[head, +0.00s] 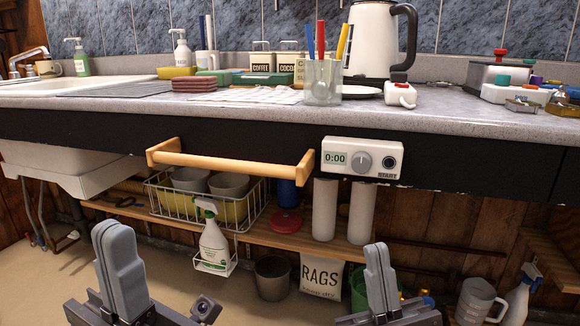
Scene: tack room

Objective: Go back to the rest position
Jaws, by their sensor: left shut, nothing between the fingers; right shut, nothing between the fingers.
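My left gripper (120,270) is at the lower left of the head view, pointing up, with its fingers together and nothing between them. My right gripper (380,280) is at the lower right of centre, also upright, shut and empty. Both appear in front of the counter, low in the picture, and neither visibly touches anything. Most of both arms is out of view.
The grey counter (440,110) has a wooden rail (230,162) and a timer (362,158) on its front. Under it, a shelf (290,238) carries a wire basket (160,200); a spray bottle (213,245) hangs there. A bucket (272,278) and rags bag (320,277) are below.

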